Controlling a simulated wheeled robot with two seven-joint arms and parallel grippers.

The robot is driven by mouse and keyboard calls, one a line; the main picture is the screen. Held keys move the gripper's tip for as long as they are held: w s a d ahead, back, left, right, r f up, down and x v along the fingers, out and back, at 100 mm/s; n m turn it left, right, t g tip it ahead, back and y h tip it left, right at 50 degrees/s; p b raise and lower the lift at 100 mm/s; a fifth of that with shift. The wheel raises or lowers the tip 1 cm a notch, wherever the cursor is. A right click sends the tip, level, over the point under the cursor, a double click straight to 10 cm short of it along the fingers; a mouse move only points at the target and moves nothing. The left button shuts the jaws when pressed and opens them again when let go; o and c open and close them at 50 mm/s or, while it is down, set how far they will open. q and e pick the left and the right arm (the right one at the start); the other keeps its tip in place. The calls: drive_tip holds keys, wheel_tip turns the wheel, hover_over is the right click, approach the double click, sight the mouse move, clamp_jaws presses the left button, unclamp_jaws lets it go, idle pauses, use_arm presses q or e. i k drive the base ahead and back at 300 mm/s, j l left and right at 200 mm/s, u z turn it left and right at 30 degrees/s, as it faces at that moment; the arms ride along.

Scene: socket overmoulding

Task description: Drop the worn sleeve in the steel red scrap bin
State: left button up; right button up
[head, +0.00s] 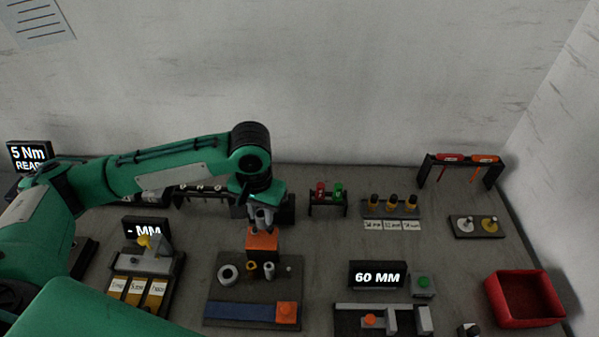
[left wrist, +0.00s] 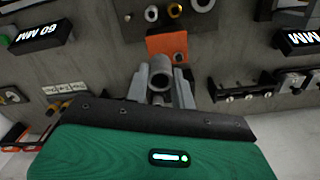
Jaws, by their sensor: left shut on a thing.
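My left gripper (head: 262,222) is above the middle of the bench, just over an orange block (head: 262,242). In the left wrist view my left gripper (left wrist: 160,92) is shut on a grey hollow sleeve (left wrist: 161,74), whose open end shows between the fingers. The orange block (left wrist: 167,44) lies beyond it there; I cannot tell whether the sleeve touches it. The red scrap bin (head: 492,289) stands at the bench's right front, far to the right of the gripper, and looks empty. My right gripper is not in view.
A dark tray (head: 212,297) with several rings and pins lies in front of the gripper. A 60 MM display (head: 377,274) and a gauge fixture (head: 345,308) stand between it and the bin. Small racks (head: 328,205) line the back. A wall closes the right side.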

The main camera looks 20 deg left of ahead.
sight(510, 298)
drive_tip(key=z, duration=1.4)
